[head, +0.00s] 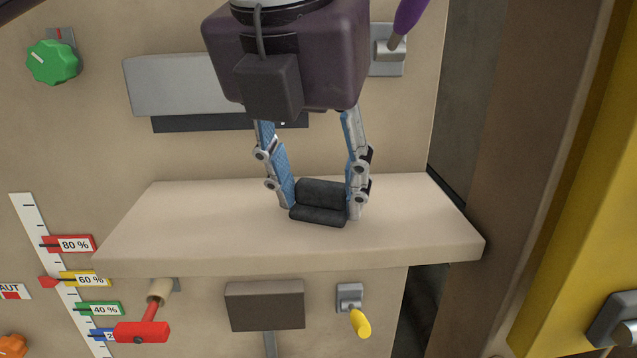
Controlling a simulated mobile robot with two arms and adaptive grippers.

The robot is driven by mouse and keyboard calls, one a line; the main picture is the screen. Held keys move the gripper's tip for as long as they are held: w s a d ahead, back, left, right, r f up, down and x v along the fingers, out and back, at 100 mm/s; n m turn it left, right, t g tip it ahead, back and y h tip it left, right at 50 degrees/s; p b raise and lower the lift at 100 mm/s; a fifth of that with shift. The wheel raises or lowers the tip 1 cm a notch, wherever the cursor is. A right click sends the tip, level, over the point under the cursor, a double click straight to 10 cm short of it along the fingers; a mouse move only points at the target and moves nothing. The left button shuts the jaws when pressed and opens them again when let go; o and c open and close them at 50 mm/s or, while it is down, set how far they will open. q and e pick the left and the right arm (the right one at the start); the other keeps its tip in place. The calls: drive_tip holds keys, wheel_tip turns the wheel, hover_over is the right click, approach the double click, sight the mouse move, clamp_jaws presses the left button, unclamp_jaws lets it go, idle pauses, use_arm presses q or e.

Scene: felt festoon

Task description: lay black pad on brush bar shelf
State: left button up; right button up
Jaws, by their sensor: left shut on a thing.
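The black pad (322,193) is a small dark block with a lower front lip, seen in the head view. My left gripper (321,203) comes down from above, and its two fingers are shut on the pad's left and right sides. The pad is over the middle of a pale beige shelf (180,225). Its underside is hidden, so I cannot tell for sure whether it touches the shelf. My right gripper is not in view.
A grey plate with a dark strip (180,124) is on the wall behind the shelf. A purple-handled lever (405,20) is at upper right, a green knob (52,62) at upper left. Below the shelf are a red-handled lever (142,331) and a yellow-tipped switch (360,322). The shelf top is otherwise clear.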

use_arm(q)
drive_tip(key=shift+f, duration=0.1)
drive_tip(key=o, duration=1.1)
drive_tip(key=shift+d, duration=0.1)
drive_tip(key=shift+c, duration=0.2)
drive_tip(key=shift+r, duration=0.25)
drive_tip(key=b+v, duration=0.2)
drive_tip(key=v, duration=1)
drive_tip(key=shift+s+b, duration=0.15)
drive_tip(key=shift+b, duration=0.2)
